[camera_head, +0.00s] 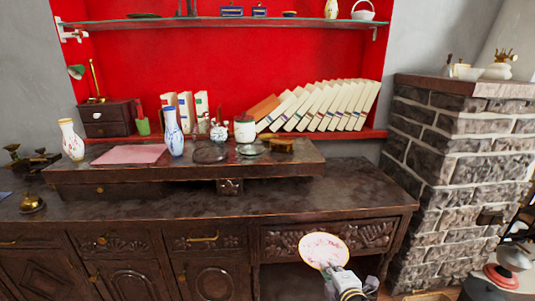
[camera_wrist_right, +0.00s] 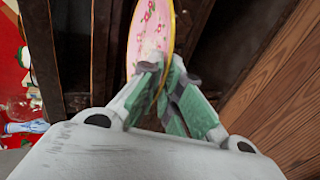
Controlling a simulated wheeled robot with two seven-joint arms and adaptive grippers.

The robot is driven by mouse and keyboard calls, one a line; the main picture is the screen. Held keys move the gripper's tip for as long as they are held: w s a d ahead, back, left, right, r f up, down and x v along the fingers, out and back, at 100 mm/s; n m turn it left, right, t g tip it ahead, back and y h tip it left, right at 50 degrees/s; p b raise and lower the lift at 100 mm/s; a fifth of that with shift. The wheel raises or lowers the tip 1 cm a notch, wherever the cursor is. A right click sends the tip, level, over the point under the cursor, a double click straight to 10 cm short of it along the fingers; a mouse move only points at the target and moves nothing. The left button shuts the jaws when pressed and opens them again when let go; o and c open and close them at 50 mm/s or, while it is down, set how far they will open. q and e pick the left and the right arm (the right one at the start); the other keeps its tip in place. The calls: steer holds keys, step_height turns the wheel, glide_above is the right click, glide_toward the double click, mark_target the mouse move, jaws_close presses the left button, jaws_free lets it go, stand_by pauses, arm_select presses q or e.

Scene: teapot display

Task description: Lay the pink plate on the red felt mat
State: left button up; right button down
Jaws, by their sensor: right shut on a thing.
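The pink plate (camera_head: 323,248), with a floral pattern and a yellow rim, is held up in front of the sideboard's drawers at lower right. My right gripper (camera_head: 340,270) is shut on its lower edge. In the right wrist view the plate (camera_wrist_right: 150,28) stands nearly edge-on between the fingers (camera_wrist_right: 164,75). The red felt mat (camera_head: 130,154) looks pinkish and lies flat and bare on the raised top of the sideboard, at left, well away from the plate. My left gripper does not show.
A white vase (camera_head: 72,140) stands left of the mat and a blue-and-white vase (camera_head: 173,136) right of it. Dark dishes (camera_head: 210,154) lie farther right. Books (camera_head: 320,106) lean behind. The sideboard's lower front top (camera_head: 220,205) is mostly clear. A brick pillar (camera_head: 455,170) stands at right.

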steer(key=shift+m+h, duration=0.5)
steer(key=shift+h, duration=0.1)
steer(key=d+r, duration=0.1)
steer(key=s+d+r, duration=0.1)
steer(key=d+r, duration=0.1)
steer(key=shift+s+r, duration=0.15)
steer(key=shift+r, duration=0.15)
steer(key=shift+a, duration=0.1)
